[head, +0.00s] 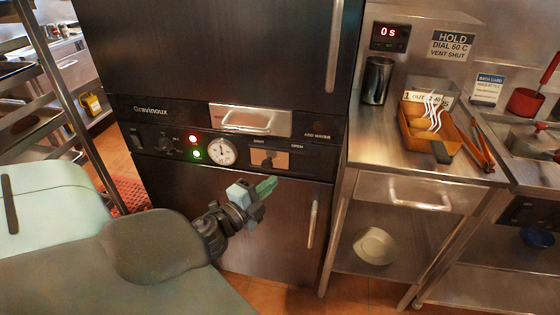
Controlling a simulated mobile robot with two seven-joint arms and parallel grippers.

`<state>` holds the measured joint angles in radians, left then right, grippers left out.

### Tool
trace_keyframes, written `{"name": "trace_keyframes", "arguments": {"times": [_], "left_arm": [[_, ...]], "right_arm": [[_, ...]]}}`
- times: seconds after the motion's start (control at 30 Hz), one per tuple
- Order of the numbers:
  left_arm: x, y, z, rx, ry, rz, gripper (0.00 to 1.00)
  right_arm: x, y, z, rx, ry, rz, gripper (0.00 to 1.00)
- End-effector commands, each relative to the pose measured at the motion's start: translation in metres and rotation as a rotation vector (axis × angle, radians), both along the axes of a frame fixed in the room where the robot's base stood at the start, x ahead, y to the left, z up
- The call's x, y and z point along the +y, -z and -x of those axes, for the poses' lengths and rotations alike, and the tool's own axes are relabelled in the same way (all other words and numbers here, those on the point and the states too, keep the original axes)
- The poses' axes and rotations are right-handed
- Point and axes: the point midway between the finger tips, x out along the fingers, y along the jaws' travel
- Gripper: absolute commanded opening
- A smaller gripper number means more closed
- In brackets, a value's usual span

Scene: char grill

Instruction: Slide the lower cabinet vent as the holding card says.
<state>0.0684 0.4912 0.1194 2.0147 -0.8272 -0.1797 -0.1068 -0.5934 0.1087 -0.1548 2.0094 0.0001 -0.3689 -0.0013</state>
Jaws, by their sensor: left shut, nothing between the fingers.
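The holding card (452,44) on the back wall reads "HOLD DIAL 60 C VENT SHUT". My left gripper (266,187) has green fingertips and is shut and empty. It appears just below the vent, and I see no contact with the knob. My right gripper is out of view.
A drawer with a bar handle (247,121) is above. The lower door handle (313,224) stands out at the right. A steel counter (385,155) holds an orange tray (412,134).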

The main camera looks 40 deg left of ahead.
Motion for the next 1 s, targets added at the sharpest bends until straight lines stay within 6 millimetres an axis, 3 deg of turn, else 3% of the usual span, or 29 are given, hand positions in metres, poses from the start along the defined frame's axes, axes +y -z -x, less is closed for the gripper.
{"name": "trace_keyframes", "arguments": {"times": [0.1, 0.33, 1.0], "left_arm": [[-0.002, 0.003, 0.02, 0.003, 0.001, 0.002, 0.0], [-0.003, 0.003, 0.041, 0.0, 0.001, 0.001, 0.0], [-0.003, 0.002, 0.046, -0.001, 0.001, 0.0, 0.0]], "right_arm": [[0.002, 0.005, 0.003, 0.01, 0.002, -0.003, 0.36], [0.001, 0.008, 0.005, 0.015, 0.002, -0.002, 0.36], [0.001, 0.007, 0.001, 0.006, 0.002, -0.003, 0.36]]}}
